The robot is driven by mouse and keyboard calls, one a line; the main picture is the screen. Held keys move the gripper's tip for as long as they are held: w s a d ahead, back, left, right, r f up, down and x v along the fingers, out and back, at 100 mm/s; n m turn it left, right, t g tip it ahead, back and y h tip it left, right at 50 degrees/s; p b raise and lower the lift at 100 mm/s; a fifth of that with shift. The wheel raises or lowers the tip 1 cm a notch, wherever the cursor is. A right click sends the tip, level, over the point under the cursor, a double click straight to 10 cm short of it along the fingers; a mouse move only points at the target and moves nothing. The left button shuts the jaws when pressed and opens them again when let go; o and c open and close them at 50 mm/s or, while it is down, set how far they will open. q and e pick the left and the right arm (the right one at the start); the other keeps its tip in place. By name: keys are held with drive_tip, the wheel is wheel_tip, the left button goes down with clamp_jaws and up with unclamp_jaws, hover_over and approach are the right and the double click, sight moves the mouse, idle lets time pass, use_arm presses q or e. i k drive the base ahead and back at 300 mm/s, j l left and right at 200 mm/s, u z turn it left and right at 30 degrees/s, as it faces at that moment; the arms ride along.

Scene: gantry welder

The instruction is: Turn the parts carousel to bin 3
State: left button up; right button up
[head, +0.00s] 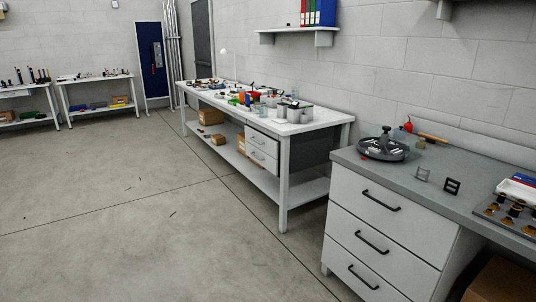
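The parts carousel (384,149) is a round dark grey tray with a black knob on top. It sits on the grey worktop (437,170) of the drawer cabinet, at the right, near its left end. Its bins are too small for me to tell apart or to read any number. Neither of my grippers is in the head view, and nothing touches the carousel.
A cluttered white workbench (325,118) stands left of the cabinet. The concrete floor (150,220) is mostly clear.

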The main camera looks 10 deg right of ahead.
sight(385, 138)
drive_tip(key=i, duration=0.6)
drive_tip(key=i+j+z, duration=0.1)
drive_tip(key=i, duration=0.45)
drive_tip(key=i+j+z, duration=0.1)
drive_tip(key=i+z, duration=0.35)
drive_tip(key=i+j+z, duration=0.2)
drive_tip(key=z, duration=0.25)
drive_tip(key=i+j+z, duration=0.35)
drive_tip(key=z, duration=0.15)
drive_tip(key=i+j+z, duration=0.25)
drive_tip(key=j+z, duration=0.2)
drive_tip(key=i+j+z, duration=0.15)
drive_tip(key=j+z, duration=0.3)
